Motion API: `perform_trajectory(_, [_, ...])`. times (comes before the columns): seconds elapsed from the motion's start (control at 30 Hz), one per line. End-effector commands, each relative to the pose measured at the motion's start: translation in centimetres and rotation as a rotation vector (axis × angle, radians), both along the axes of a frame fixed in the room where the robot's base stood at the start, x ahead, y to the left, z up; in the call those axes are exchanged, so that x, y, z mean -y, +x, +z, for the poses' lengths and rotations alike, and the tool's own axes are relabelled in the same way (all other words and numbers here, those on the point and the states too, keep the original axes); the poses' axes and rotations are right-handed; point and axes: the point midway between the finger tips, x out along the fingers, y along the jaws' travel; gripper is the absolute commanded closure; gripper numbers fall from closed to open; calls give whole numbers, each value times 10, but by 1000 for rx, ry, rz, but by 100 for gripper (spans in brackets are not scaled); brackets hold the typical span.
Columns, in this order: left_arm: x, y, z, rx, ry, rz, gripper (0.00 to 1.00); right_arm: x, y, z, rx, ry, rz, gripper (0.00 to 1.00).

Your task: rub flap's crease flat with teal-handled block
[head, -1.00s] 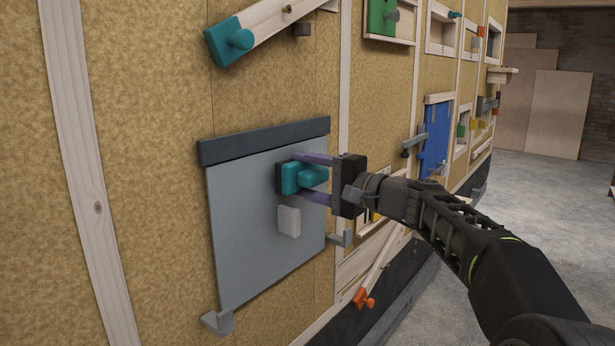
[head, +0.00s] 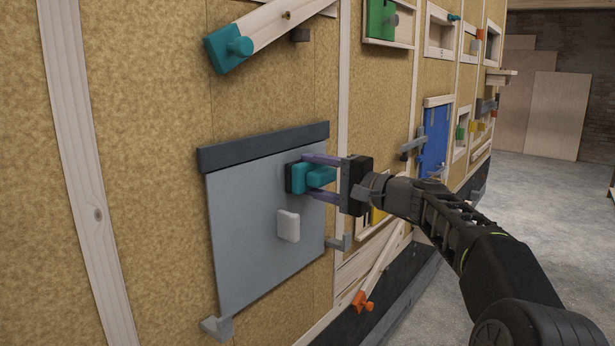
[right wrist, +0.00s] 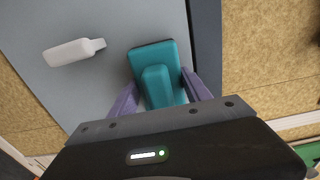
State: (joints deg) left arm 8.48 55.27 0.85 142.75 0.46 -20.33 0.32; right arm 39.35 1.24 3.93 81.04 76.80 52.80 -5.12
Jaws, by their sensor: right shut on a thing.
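The grey flap (head: 245,235) hangs on the wall below a dark strip (head: 265,145) along its top edge. It also shows in the right wrist view (right wrist: 110,85). The teal-handled block (head: 297,177) has a dark base and is at the flap's upper right, a little below the strip. My right gripper (head: 322,178) is shut on the teal handle, with a purple finger above and below it. In the right wrist view the block (right wrist: 155,60) lies between the fingers (right wrist: 160,95), close to the dark strip. Whether the base touches the flap is hard to tell. My left gripper is not in view.
A white knob (head: 288,226) sticks out of the flap below the block. Grey brackets stand at the flap's lower left (head: 217,326) and right edge (head: 340,243). A wooden bar with a teal end (head: 229,48) is above. The floor at right is open.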

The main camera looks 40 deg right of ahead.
Motion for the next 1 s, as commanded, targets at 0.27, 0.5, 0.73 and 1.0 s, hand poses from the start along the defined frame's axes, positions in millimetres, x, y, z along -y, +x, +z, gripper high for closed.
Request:
perform_trajectory(0.27, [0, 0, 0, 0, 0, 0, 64, 1, 0, 0, 1, 0, 0, 82])
perform_trajectory(0.5, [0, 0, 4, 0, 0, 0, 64, 8, 3, 2, 1, 0, -1, 82])
perform_trajectory(0.73, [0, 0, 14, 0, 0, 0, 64, 28, 11, 2, 0, 0, -1, 82])
perform_trajectory(1.0, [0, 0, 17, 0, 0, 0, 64, 39, 15, 0, 0, -1, 1, 82])
